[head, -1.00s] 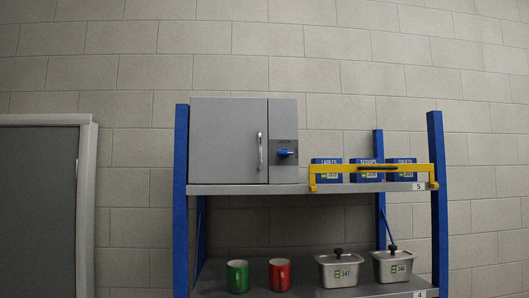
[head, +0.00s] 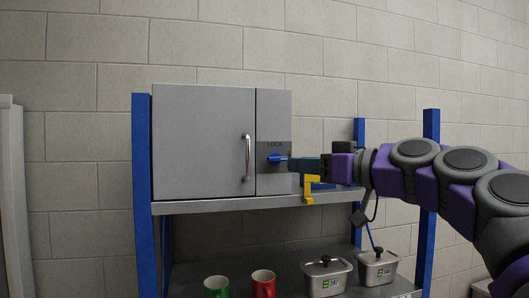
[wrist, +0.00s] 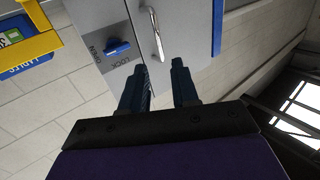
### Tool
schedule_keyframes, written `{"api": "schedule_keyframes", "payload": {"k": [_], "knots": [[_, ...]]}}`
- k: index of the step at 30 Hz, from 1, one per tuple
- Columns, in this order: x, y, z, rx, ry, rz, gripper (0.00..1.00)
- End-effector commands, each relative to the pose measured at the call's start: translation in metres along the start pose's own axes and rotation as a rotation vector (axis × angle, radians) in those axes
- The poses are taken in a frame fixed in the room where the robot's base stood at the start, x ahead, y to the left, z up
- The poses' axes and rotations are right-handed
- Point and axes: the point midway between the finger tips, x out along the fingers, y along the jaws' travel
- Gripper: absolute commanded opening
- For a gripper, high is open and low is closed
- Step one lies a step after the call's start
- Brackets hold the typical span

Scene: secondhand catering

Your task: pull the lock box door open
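The grey lock box (head: 203,140) stands on the upper shelf, its door (head: 190,120) looking shut. The door has a silver vertical handle (head: 247,157), also in the wrist view (wrist: 155,35). To its right is a panel with a blue lock knob (head: 277,158) under the word LOCK; the wrist view shows the knob (wrist: 118,47) with LOCK and OPEN marks. My gripper (head: 292,163) reaches in from the right, its tips close to the knob in the head view. In the wrist view its two fingers (wrist: 161,75) are apart with nothing between them, short of the handle.
Below are a green mug (head: 216,287), a red mug (head: 263,284) and lidded steel pans (head: 327,277). Blue posts (head: 145,190) flank the shelf.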

Motion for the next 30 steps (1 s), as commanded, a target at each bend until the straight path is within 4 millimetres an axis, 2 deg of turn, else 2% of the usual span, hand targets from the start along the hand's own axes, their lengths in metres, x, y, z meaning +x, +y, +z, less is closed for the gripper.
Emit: {"api": "schedule_keyframes", "payload": {"k": [4, 8, 21, 30], "knots": [[0.003, 0.004, -0.008, -0.013, 0.017, 0.003, 0.29], [0.018, 0.007, -0.007, -0.010, 0.015, 0.001, 0.29], [0.112, 0.002, -0.006, -0.010, 0.006, 0.001, 0.29], [0.157, 0.004, -0.008, -0.009, 0.011, 0.003, 0.29]]}}
